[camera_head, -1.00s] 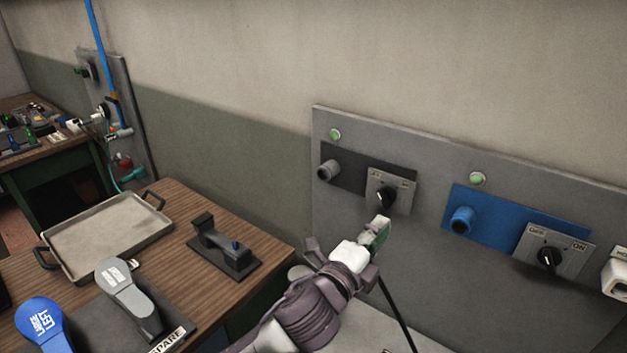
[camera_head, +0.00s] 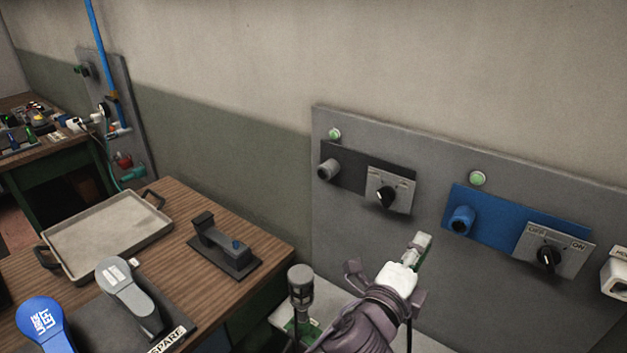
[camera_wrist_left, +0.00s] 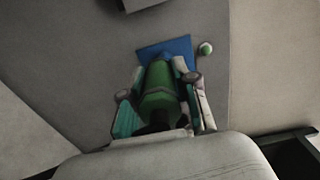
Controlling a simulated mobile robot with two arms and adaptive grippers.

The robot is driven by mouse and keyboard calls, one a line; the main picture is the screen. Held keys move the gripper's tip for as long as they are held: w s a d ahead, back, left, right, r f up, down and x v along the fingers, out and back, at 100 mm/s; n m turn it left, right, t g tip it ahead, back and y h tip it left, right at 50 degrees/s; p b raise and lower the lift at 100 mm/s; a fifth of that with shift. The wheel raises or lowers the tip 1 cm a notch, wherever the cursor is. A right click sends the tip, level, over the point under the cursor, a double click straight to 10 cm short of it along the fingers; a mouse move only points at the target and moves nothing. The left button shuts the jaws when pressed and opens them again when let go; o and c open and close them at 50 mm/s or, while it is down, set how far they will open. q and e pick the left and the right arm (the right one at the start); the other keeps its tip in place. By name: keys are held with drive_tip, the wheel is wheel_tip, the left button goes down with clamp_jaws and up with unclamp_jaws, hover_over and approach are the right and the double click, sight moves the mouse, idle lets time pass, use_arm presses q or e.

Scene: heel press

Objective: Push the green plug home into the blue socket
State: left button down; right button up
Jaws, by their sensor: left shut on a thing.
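The blue socket (camera_head: 462,219) sticks out of a blue plate on the grey wall panel. In the left wrist view the blue plate (camera_wrist_left: 181,47) shows beyond the plug, and the socket itself is hidden. My left gripper (camera_head: 422,247) is below and left of the socket, apart from it. It is shut on the green plug (camera_wrist_left: 161,90), which lies between the fingers and points toward the blue plate. In the head view the fingers mostly hide the plug. My right gripper is not in view.
A black plate with a grey socket (camera_head: 328,169) and switch is to the left. A blue-side switch (camera_head: 546,257) sits right of the blue socket. A grey upright connector (camera_head: 300,287) stands left of my gripper. A tray (camera_head: 108,238) and handled tools occupy the wooden table.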

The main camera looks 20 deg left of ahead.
use_arm(q)
drive_tip(key=shift+s+d, duration=0.25)
drive_tip(key=shift+d, duration=0.45)
drive_tip(key=shift+s+d, duration=0.25)
drive_tip(key=shift+d, duration=0.4)
drive_tip(key=shift+s+d, duration=0.25)
drive_tip(key=shift+d, duration=0.45)
drive_tip(key=shift+w, duration=0.15)
drive_tip(key=shift+x, duration=2.4)
drive_tip(key=shift+p+x, duration=0.3)
drive_tip(key=shift+x, duration=1.15)
drive_tip(key=c, duration=1.1)
unclamp_jaws()
drive_tip(key=shift+c, duration=0.2)
drive_tip(key=o, duration=0.4)
drive_tip(key=shift+w, duration=0.15)
drive_tip(key=shift+c, duration=0.2)
